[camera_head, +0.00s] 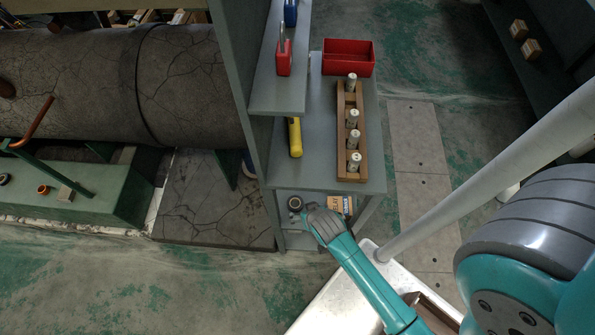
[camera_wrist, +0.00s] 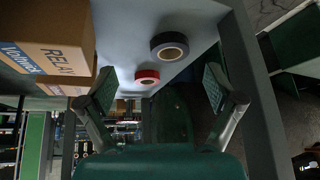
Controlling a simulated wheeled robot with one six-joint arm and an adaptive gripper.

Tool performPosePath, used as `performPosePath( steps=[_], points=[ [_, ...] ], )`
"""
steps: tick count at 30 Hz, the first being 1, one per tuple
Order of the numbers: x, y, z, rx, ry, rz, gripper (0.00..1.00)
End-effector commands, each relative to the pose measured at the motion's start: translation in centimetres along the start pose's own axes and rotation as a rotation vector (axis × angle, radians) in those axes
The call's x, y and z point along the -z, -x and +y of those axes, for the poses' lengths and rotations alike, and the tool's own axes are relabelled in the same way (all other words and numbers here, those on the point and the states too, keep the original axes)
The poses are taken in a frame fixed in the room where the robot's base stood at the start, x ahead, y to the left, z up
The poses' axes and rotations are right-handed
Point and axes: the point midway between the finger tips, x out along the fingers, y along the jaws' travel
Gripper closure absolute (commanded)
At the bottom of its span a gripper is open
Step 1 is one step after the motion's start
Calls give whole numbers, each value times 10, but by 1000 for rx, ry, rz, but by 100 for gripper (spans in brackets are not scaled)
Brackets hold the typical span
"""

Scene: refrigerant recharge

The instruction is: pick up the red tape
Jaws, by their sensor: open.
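The red tape (camera_wrist: 147,76) is a roll lying on the pale shelf surface in the wrist view. It shows between the two fingers of my open gripper (camera_wrist: 158,88), apart from both. My gripper is empty. In the head view my arm reaches to the lower shelf of the grey rack; I cannot make out the red tape there, and the fingertips are not clear.
A dark tape roll (camera_wrist: 169,46) lies close to the red one; it also shows in the head view (camera_head: 295,203). A cardboard RELAY box (camera_wrist: 45,35) stands beside the left finger. A grey rack post (camera_wrist: 250,90) is at the right.

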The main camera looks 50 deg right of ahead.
Motion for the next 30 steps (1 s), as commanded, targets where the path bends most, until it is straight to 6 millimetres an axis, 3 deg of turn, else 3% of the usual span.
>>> performPosePath(
  steps=[1,6,14,30],
  points=[
    [12,-11,2,-22,-24,-25,8],
    [30,-30,10,-76,-81,-105,8],
    [48,-43,15,-102,-107,-141,8],
    [123,-87,28,-101,-106,-139,8]
  ],
)
